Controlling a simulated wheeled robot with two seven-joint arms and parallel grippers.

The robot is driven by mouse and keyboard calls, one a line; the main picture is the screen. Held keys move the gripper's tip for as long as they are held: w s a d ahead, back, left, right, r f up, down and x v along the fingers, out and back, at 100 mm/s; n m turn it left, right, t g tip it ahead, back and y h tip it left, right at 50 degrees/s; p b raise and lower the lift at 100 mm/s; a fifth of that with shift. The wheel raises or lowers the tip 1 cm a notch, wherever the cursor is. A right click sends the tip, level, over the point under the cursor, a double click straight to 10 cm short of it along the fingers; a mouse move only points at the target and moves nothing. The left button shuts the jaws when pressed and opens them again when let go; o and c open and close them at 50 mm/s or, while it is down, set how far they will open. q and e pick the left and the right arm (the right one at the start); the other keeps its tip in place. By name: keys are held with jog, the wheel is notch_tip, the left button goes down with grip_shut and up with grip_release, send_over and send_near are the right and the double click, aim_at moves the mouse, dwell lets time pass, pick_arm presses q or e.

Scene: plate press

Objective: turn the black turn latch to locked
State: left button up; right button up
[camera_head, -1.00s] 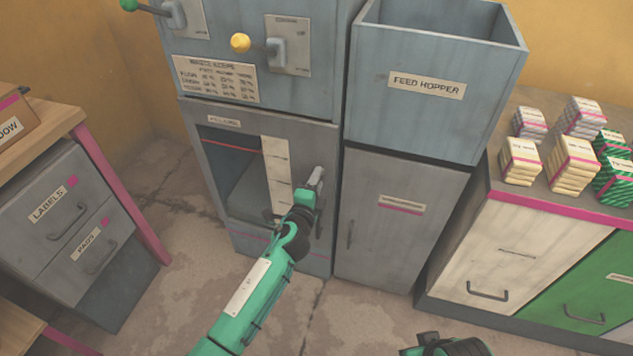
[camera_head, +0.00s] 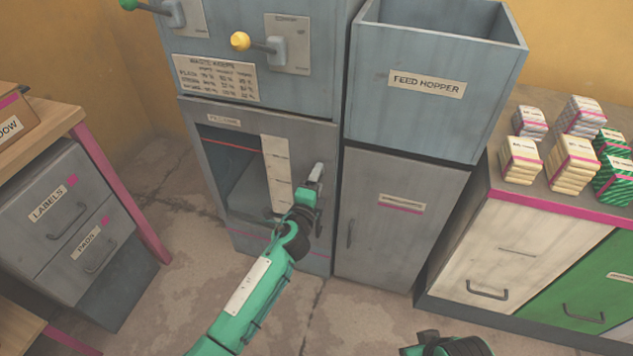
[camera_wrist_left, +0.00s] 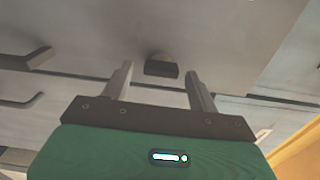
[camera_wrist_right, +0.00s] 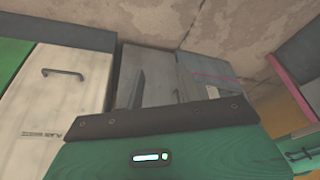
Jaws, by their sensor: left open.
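The black turn latch (camera_wrist_left: 161,69) shows in the left wrist view as a small dark block on a grey face. It lies between the two spread fingers of my left gripper, with a gap on either side. In the head view my left gripper (camera_head: 316,173) is open at the right side of the open-fronted lower press compartment (camera_head: 225,117); the latch is hidden there behind the gripper. My right gripper shows in its wrist view (camera_wrist_right: 159,87) with its fingers apart and nothing between them.
A grey cabinet (camera_head: 385,240) and the feed hopper (camera_head: 410,115) stand right of the press. Yellow-knobbed (camera_head: 240,41) and green-knobbed (camera_head: 128,4) levers stick out above. Stacked packets (camera_head: 570,165) lie on the right counter. The floor (camera_head: 180,290) in front is clear.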

pick_arm(q)
jog(key=shift+s, duration=0.1)
jog(key=v, duration=1.3)
jog(key=shift+s+p, duration=0.3)
jog(key=shift+p, duration=0.05)
pick_arm(e)
jog(key=shift+w+a+f, duration=0.1)
jog(key=shift+w+f, duration=0.1)
jog(key=shift+f, duration=0.4)
pick_arm(q)
jog(key=shift+a, duration=0.15)
pick_arm(e)
jog(key=shift+f, duration=0.2)
